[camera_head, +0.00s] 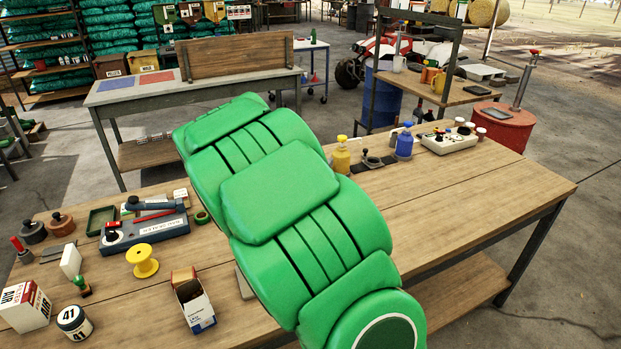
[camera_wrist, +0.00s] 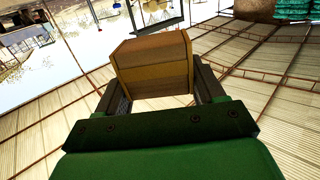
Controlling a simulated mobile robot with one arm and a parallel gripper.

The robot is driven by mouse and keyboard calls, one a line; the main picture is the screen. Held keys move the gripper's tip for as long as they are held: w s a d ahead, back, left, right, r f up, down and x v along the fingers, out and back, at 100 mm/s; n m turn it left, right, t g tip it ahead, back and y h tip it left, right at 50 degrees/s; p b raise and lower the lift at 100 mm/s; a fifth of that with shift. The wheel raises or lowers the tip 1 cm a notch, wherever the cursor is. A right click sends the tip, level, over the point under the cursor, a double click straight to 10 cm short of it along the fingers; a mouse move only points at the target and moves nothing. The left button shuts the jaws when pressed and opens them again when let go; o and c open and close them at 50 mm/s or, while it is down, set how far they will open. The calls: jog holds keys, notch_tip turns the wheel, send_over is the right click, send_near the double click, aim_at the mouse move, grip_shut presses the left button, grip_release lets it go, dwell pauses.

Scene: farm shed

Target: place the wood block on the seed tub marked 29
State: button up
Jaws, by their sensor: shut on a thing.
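My gripper (camera_wrist: 157,84) is shut on the wood block (camera_wrist: 152,70), a light brown block held between its two dark fingers in the wrist view. Behind the block there, the view is of the roof sheeting and the bright outdoors, not a table top. In the head view my green arm crosses the middle of the picture, and neither the gripper nor the block can be made out. I see no tub marked 29. A small white tub with a dark lid, marked 41 (camera_head: 74,323), stands at the bottom left of the wooden bench (camera_head: 470,205).
The bench's left part holds an open carton (camera_head: 195,305), a yellow spool (camera_head: 142,261), a blue device (camera_head: 146,229) and a green tray (camera_head: 101,220). A yellow bottle (camera_head: 341,157), a blue bottle (camera_head: 404,146) and a white control box (camera_head: 447,141) line the back edge. The bench's right part is clear.

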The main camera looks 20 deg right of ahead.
jog(key=w+f, duration=0.2)
jog(key=w+d+f, duration=0.1)
jog(key=w+f, duration=0.1)
jog(key=w, duration=0.1)
jog(key=w+d+f, duration=0.1)
jog(key=w+f, duration=0.1)
jog(key=w, duration=0.1)
jog(key=shift+d+f, duration=0.2)
jog(key=shift+f, duration=0.15)
jog(key=shift+w+d+f, duration=0.15)
jog(key=shift+w+f, duration=0.25)
jog(key=shift+f, duration=1.65)
jog(key=shift+f, duration=0.1)
jog(key=o, duration=1)
jog(key=shift+o, duration=0.2)
jog(key=v, duration=1.2)
